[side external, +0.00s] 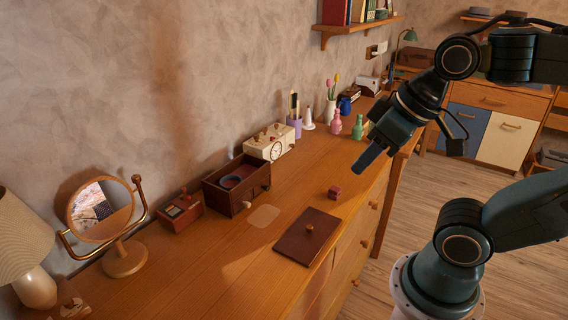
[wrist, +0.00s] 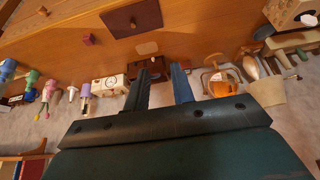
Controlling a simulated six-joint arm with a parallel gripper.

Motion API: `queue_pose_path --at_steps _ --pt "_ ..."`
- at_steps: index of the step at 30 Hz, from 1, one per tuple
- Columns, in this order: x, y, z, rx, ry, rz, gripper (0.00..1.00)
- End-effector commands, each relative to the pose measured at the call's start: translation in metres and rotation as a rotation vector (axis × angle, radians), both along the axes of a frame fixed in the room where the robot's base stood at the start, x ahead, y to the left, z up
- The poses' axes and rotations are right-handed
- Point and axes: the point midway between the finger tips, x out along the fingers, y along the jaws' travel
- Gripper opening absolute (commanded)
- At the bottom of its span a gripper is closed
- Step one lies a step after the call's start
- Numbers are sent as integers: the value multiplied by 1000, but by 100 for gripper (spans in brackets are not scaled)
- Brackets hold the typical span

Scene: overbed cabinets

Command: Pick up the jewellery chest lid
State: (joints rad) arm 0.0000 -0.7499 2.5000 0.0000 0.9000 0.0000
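The jewellery chest lid (side external: 308,237) is a flat dark brown panel with a small round wooden knob (side external: 309,229) on top. It lies flat near the dresser's front edge, and also shows at the top of the wrist view (wrist: 146,14). The dark open jewellery chest (side external: 222,199) stands behind it near the wall, with a dark round item inside. In the wrist view my fingers partly cover the chest. My gripper (side external: 368,160) is in the air above the dresser, up and right of the lid, apart from it. In the wrist view my gripper (wrist: 161,82) is open and empty.
A small dark red cube (side external: 334,193) sits right of the lid. A pale patch (side external: 263,216) lies between lid and chest. A red box (side external: 180,213), round mirror (side external: 101,211), cream clock box (side external: 269,142) and small bottles line the wall. The wood around the lid is mostly clear.

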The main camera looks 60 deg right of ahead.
Motion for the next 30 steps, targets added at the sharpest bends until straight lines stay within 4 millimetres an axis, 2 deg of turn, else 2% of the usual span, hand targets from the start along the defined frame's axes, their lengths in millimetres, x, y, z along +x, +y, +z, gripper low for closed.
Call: queue_pose_path --at_steps 1,4,17,23,30 --pt "0 0 0 0 0 0 25" --pt "0 0 0 0 0 0 43" --pt "3 -1 -1 -15 10 23 43" --pt "18 -5 -5 -77 52 128 43" --pt "49 -16 -19 -189 138 362 43"
